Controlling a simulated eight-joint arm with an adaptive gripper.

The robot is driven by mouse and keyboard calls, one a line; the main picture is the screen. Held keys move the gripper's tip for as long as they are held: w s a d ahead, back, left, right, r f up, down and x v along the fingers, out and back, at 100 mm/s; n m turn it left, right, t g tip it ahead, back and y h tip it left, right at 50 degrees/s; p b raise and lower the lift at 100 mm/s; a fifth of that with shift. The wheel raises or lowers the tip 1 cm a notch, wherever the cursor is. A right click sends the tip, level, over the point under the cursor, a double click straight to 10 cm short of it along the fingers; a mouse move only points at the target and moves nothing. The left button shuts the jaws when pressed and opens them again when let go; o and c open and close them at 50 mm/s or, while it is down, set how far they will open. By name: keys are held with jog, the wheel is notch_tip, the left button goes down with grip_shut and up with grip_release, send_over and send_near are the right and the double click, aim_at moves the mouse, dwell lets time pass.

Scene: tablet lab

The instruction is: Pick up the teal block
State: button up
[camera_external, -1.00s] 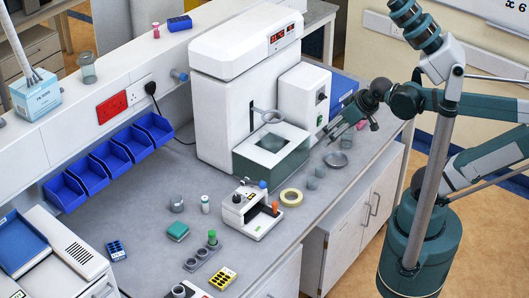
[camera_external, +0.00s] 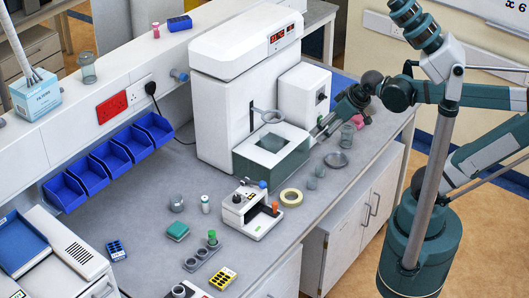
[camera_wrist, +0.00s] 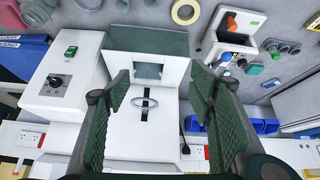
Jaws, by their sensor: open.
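The teal block (camera_external: 178,231) lies flat on the grey bench in the external view, left of the small white tester. A teal patch that looks like it shows at the right of the wrist view (camera_wrist: 254,69). My gripper (camera_external: 322,127) is at the right end of the bench, beside the white instruments and well apart from the block. In the wrist view my gripper (camera_wrist: 160,86) has its two green ribbed fingers spread wide with nothing between them.
A large white machine (camera_external: 222,100) and a smaller white box (camera_external: 303,98) stand close to my gripper. The white tester (camera_external: 250,212), tape roll (camera_external: 291,197), glass jar (camera_external: 347,135) and tube rack (camera_external: 202,257) stand on the bench. Blue bins (camera_external: 110,160) line the wall.

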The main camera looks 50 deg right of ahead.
jog(key=w+a+r+n+g, duration=0.2)
jog(key=w+a+n, duration=0.3)
jog(key=w+a, duration=0.65)
jog(key=n+g+p, duration=0.1)
jog(key=n+g, duration=0.4)
jog(key=n, duration=0.7)
send_over(178, 227)
jog(key=f, duration=2.4)
jog(key=shift+w+d+f, duration=0.1)
jog(key=shift+d+f, duration=0.2)
jog(key=shift+a+f+n, duration=0.4)
jog(key=shift+f, duration=0.1)
jog(key=shift+f+p, duration=0.3)
jog(key=shift+f, duration=0.9)
jog(key=shift+f, duration=0.1)
